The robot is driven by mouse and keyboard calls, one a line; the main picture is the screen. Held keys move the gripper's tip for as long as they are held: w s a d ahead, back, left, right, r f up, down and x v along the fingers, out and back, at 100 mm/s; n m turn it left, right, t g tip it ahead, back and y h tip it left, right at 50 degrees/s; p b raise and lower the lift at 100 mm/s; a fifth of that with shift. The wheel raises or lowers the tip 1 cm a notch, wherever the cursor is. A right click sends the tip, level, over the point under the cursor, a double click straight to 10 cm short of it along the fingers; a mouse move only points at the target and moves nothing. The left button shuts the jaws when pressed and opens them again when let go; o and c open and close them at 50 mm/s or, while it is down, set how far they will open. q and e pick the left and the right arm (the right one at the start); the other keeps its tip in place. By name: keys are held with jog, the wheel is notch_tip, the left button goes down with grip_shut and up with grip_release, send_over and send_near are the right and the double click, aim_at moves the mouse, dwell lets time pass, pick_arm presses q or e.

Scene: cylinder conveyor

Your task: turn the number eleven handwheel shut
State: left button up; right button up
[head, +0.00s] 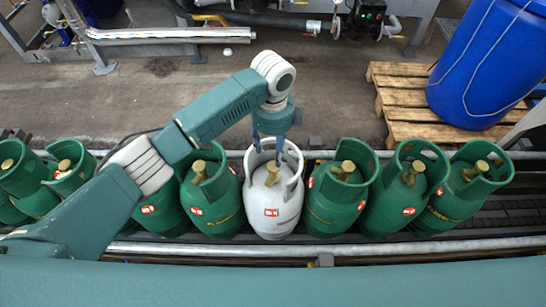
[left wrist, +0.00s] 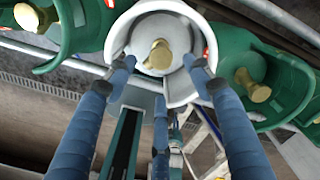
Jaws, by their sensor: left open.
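A white cylinder (head: 272,208) stands upright in the row of green ones, with a brass valve (head: 272,175) inside its open collar. In the left wrist view the brass valve (left wrist: 158,57) shows within the white collar (left wrist: 125,30). I cannot make out a separate handwheel or a number eleven. My left gripper (head: 268,150) points down at the back of the white collar, its blue fingers spread. My right gripper is not in view.
Green cylinders with brass valves stand close on both sides, such as the one to the right (head: 335,205). They stand on a conveyor with a front rail (head: 400,248). A blue drum (head: 485,65) stands on a wooden pallet (head: 405,97) behind. The floor behind is mostly clear.

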pick_arm(q)
jog(key=shift+r, duration=2.2)
